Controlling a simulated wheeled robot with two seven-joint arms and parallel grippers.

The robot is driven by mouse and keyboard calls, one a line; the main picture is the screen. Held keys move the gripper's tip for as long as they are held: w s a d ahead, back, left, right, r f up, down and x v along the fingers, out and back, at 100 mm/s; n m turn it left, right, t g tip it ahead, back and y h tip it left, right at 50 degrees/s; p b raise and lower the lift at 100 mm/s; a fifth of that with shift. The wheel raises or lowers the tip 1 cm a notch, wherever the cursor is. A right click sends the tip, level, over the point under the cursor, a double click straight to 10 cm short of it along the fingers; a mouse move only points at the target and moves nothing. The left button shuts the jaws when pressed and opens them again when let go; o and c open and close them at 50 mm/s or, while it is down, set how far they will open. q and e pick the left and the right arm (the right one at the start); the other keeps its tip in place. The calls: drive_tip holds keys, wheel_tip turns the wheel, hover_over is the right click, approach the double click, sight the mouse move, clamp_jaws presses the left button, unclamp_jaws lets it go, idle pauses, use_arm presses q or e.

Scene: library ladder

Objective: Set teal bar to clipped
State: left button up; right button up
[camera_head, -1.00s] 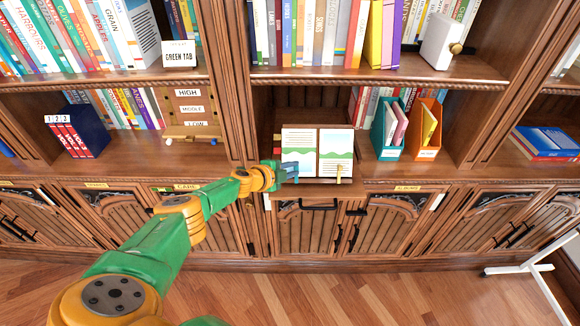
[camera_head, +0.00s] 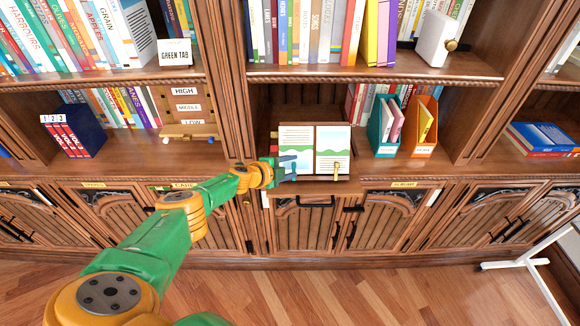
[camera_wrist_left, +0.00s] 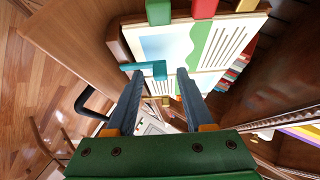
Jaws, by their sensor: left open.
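An open book (camera_head: 297,140) with picture pages leans on a stand in the middle shelf bay; it also fills the top of the left wrist view (camera_wrist_left: 190,45). The teal bar (camera_wrist_left: 148,68) shows in the left wrist view at the book's lower edge, L-shaped, with one end over the page. My left gripper (camera_head: 290,168) is at the book's lower left corner. In the wrist view its fingers (camera_wrist_left: 160,85) are apart, with the left fingertip close to the teal bar; I cannot tell if they touch. In the head view the teal bar is hard to separate from the fingers. My right gripper is out of view.
A brass clip (camera_head: 336,171) stands at the book's lower right. Teal (camera_head: 386,135) and orange (camera_head: 423,138) file holders stand to the right. A black handle (camera_head: 317,204) sits below the ledge. A white stand (camera_head: 537,268) is on the floor at right.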

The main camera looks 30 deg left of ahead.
use_arm(q)
drive_tip(key=shift+s+r+p, duration=0.2)
drive_tip(key=shift+s+p, duration=0.05)
drive_tip(key=shift+p, duration=0.1)
drive_tip(key=shift+p+v, duration=0.7)
drive_tip(key=shift+v, duration=0.4)
drive_tip(key=v, duration=0.4)
drive_tip(key=shift+s, duration=0.15)
